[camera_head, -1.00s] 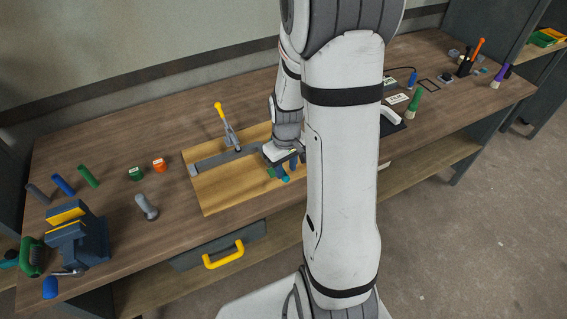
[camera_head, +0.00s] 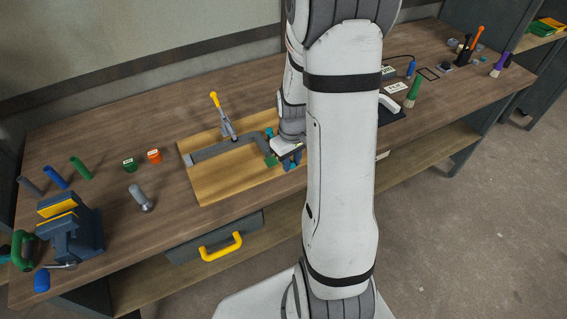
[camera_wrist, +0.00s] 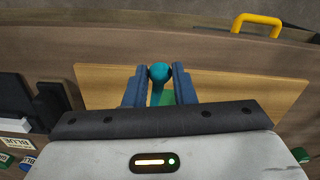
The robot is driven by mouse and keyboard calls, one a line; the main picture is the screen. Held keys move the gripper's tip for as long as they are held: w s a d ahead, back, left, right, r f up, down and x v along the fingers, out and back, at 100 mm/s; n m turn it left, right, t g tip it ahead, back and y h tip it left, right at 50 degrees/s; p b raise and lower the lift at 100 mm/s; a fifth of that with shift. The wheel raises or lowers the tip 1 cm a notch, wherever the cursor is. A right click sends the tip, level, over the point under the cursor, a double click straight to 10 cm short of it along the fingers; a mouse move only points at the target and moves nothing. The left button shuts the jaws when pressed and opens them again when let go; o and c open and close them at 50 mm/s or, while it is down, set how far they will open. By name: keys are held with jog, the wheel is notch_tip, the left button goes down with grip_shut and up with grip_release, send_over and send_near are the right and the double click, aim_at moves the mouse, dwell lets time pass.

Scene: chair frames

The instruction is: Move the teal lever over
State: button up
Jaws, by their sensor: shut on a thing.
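The teal lever (camera_wrist: 160,72) shows its round knob between the two blue fingers of my gripper (camera_wrist: 158,82) in the wrist view. The fingers are shut on the knob. A green part shows below the knob, between the fingers. In the head view my gripper (camera_head: 286,160) is over the right part of the wooden board (camera_head: 225,185), and my arm hides part of it. A green block (camera_head: 270,160) shows just left of the fingers. The lever's lower end and pivot are hidden.
A clamp with an upright yellow handle (camera_head: 215,101) and a grey bar (camera_head: 210,151) stand on the board. A blue vise (camera_head: 75,230) and several tools lie at the left. A yellow drawer handle (camera_head: 222,247) projects at the front. A black mat (camera_wrist: 22,98) lies beside the board.

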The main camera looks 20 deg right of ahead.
jog(key=shift+w+d, duration=0.1)
jog(key=shift+d, duration=1.25)
jog(key=shift+w+d, duration=0.1)
jog(key=shift+d, duration=0.35)
jog(key=shift+w+d, duration=0.3)
jog(key=shift+d, duration=0.7)
jog(key=shift+w+d, duration=0.25)
jog(key=shift+d, duration=0.7)
